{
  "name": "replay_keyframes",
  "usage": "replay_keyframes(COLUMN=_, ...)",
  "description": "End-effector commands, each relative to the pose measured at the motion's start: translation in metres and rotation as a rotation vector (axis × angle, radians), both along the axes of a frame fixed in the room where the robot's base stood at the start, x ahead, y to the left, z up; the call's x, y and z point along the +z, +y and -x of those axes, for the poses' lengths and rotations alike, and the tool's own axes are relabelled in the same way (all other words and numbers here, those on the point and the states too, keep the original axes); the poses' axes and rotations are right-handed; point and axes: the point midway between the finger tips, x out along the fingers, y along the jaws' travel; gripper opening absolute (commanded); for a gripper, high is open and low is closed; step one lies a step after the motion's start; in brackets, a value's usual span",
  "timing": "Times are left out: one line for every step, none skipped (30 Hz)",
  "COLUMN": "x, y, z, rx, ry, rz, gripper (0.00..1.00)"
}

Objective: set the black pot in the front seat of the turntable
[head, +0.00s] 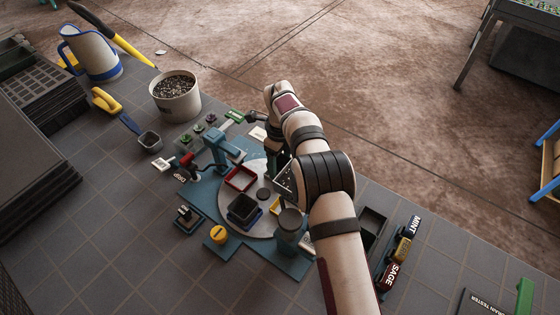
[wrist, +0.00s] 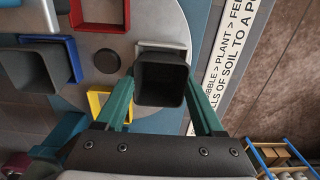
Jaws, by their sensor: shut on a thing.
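My gripper (wrist: 160,86), with green fingers, is shut on a black pot (wrist: 163,80) in the wrist view. The pot is square, open-topped and looks empty inside. A pale square seat (wrist: 162,46) shows just beyond its rim; I cannot tell whether the pot touches it. The grey round turntable (head: 226,191) carries a red seat (head: 240,178), a blue seat (wrist: 72,58) and a yellow seat (wrist: 99,101). Another dark pot (head: 242,208) stands at the blue seat. In the head view my arm hides most of the gripper and the held pot.
A teal post (head: 289,230) stands at the turntable's front right, and a teal arm (head: 217,150) at its back left. A yellow knob (head: 218,234) is at the front left. Label blocks (head: 403,250) lie right of my arm. A soil bucket (head: 176,96) stands behind.

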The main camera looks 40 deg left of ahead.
Motion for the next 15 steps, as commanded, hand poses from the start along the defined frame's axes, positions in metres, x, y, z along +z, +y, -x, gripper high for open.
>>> replay_keyframes(x=-0.0009, y=0.0000, z=0.0001, rx=0.000, ry=0.000, rz=0.000, gripper=0.19)
replay_keyframes(x=-0.0013, y=0.0000, z=0.0001, rx=0.000, ry=0.000, rz=0.000, gripper=0.19)
replay_keyframes(x=-0.0019, y=0.0000, z=0.0001, rx=0.000, ry=0.000, rz=0.000, gripper=0.19)
replay_keyframes(x=-0.0023, y=0.0000, z=0.0001, rx=0.000, ry=0.000, rz=0.000, gripper=0.19)
replay_keyframes(x=-0.0028, y=-0.0001, z=0.0001, rx=0.000, ry=0.001, rz=0.000, gripper=0.19)
replay_keyframes(x=-0.0034, y=-0.0001, z=0.0001, rx=0.000, ry=0.001, rz=0.000, gripper=0.19)
replay_keyframes(x=-0.0038, y=0.0000, z=0.0001, rx=0.000, ry=0.001, rz=0.000, gripper=0.19)
replay_keyframes(x=-0.0042, y=0.0000, z=0.0001, rx=0.000, ry=0.001, rz=0.000, gripper=0.19)
replay_keyframes(x=-0.0048, y=0.0000, z=0.0002, rx=-0.001, ry=0.001, rz=0.000, gripper=0.19)
replay_keyframes(x=-0.0046, y=0.0000, z=0.0001, rx=-0.001, ry=0.001, rz=0.000, gripper=0.75)
replay_keyframes(x=-0.0045, y=0.0000, z=0.0001, rx=-0.001, ry=0.001, rz=0.000, gripper=0.81)
replay_keyframes(x=-0.0045, y=0.0000, z=0.0001, rx=-0.001, ry=0.001, rz=0.000, gripper=0.88)
replay_keyframes(x=-0.0045, y=0.0000, z=0.0001, rx=-0.001, ry=0.000, rz=0.000, gripper=0.93)
replay_keyframes(x=-0.0045, y=0.0000, z=0.0001, rx=0.000, ry=0.000, rz=0.000, gripper=0.99)
replay_keyframes(x=-0.0045, y=0.0000, z=0.0001, rx=-0.001, ry=0.000, rz=0.000, gripper=1.00)
